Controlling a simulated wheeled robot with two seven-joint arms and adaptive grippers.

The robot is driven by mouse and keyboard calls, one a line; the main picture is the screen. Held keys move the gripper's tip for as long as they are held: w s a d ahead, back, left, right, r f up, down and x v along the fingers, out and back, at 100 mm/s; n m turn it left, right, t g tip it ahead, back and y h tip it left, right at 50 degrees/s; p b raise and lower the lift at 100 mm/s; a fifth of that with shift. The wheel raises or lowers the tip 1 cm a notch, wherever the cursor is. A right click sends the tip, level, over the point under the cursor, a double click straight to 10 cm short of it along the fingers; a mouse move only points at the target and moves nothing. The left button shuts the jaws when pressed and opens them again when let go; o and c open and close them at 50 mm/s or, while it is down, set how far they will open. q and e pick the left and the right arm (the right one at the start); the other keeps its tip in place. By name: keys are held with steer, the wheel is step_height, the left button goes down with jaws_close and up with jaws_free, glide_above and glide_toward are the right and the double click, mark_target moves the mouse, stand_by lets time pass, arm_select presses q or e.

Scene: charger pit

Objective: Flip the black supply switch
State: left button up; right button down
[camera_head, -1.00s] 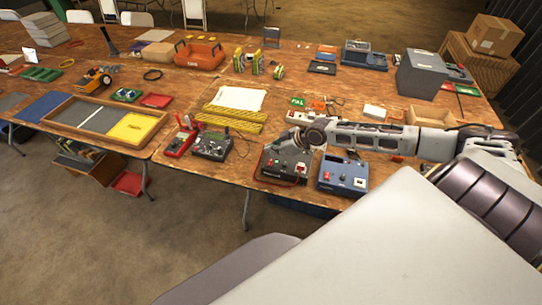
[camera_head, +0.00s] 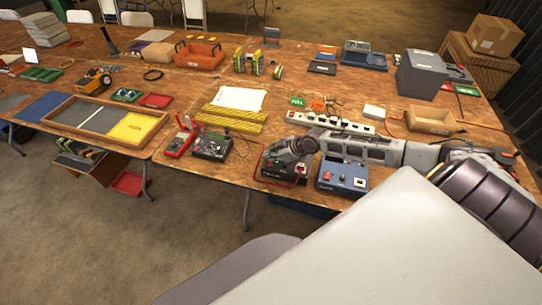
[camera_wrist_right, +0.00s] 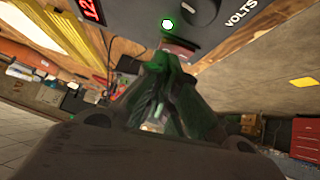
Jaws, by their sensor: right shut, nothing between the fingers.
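The black supply (camera_head: 290,172) sits near the table's front edge, partly covered by my right gripper (camera_head: 278,157). In the right wrist view its dark panel (camera_wrist_right: 205,32) fills the top, with a red lit display (camera_wrist_right: 91,10), a knob (camera_wrist_right: 200,8) marked VOLTS and a bright green-rimmed light (camera_wrist_right: 167,24). My right gripper (camera_wrist_right: 166,62) is shut and empty, its fingertips close to the panel's lower edge by a reddish part (camera_wrist_right: 180,47). I cannot tell whether that part is the switch, or whether the fingers touch it. Green light tints the fingers. My left gripper is not in view.
A blue supply (camera_head: 342,178) with a red switch stands just right, under my right arm. A multimeter (camera_head: 179,144) and a dark device (camera_head: 212,146) stand to the left.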

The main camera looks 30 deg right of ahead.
steer(key=shift+w+d+f+b, duration=0.1)
steer(key=shift+f+b, duration=0.2)
steer(key=shift+f, duration=0.1)
steer(key=shift+p, duration=0.3)
steer(key=shift+s+a+r+p, duration=0.1)
steer(key=shift+s+a+p, duration=0.55)
steer(key=shift+p, duration=0.05)
steer(key=shift+w+r, duration=0.15)
steer(key=shift+r, duration=0.1)
